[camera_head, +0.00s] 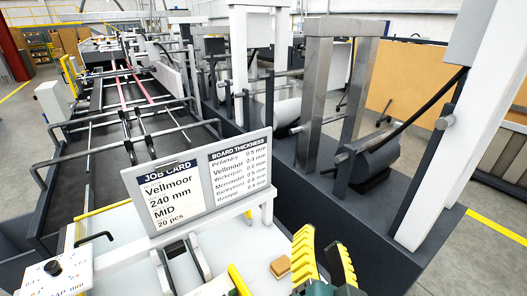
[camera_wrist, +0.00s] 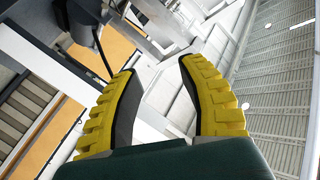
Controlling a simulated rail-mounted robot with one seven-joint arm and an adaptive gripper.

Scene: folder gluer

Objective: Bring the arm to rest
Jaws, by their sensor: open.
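My gripper (camera_head: 325,258) shows at the bottom of the head view, right of centre, with its yellow ribbed fingers pointing up. In the wrist view my gripper (camera_wrist: 162,95) has its two fingers spread apart with nothing between them. Behind the fingers the wrist view shows the machine's frame and the hall roof. The rest of my arm is mostly out of the head view.
A job card board (camera_head: 200,182) stands just left of my gripper. A small tan block (camera_head: 280,266) lies on the white surface beside my gripper. Grey machine posts (camera_head: 322,100) rise behind.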

